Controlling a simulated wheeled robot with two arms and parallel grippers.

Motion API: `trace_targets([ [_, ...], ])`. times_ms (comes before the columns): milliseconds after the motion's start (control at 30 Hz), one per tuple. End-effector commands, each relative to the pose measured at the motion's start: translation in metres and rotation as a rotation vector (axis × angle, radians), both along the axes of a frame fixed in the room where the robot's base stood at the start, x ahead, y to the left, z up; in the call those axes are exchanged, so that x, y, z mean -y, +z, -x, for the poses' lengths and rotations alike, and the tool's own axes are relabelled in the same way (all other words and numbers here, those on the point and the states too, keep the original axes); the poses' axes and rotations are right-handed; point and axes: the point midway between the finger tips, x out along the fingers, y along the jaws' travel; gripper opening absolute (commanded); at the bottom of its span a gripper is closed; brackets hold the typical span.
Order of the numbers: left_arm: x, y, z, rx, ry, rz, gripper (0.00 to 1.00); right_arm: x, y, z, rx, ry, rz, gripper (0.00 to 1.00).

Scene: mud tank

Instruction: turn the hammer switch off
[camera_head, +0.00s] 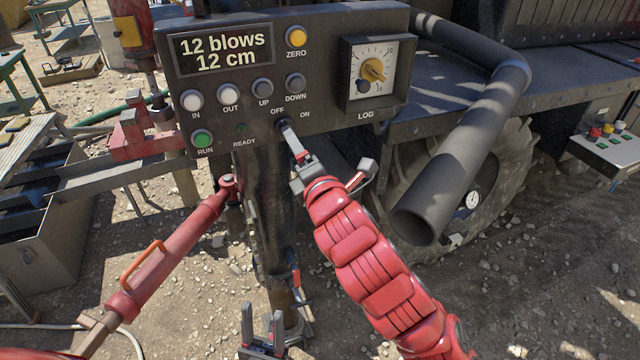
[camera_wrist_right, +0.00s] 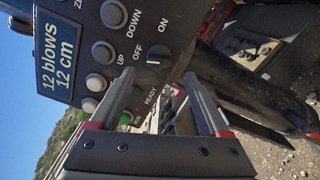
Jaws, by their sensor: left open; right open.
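The hammer switch (camera_wrist_right: 158,57) is a dark knob with OFF and ON labels on the black control panel (camera_head: 330,30). In the head view it sits at the panel's lower edge, mostly covered by my right gripper (camera_head: 290,138). In the right wrist view that gripper's two fingers stand apart, with the knob in line with the gap between them. I cannot tell contact or which label the knob points at. My left gripper (camera_head: 262,328) is low at the bottom of the head view, open and empty, well below the panel.
The display (camera_head: 221,49) reads 12 blows, 12 cm. The green RUN button (camera_head: 202,139) and a LOG dial (camera_head: 372,70) are on the panel. A thick dark pipe (camera_head: 465,150) juts out at right. A red cylinder with an orange handle (camera_head: 165,260) leans at left.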

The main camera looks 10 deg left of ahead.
Motion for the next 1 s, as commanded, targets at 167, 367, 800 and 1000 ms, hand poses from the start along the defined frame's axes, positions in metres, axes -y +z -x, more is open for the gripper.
trace_targets([
  [167,0.0,0.01,0.0,0.0,0.0,0.0,0.5,0.02,0.002,0.026,0.0,-0.004,0.002,0.8],
  [367,0.0,0.056,0.0,0.0,0.0,0.0,0.5,0.027,0.008,0.033,-0.009,-0.013,-0.003,0.8],
  [800,0.0,0.136,0.0,0.0,0.0,0.0,0.5,0.047,0.005,0.066,-0.005,-0.004,0.005,0.8],
  [1000,0.0,0.165,0.0,0.0,0.0,0.0,0.5,0.06,0.004,0.088,-0.008,-0.002,0.0,0.8],
])
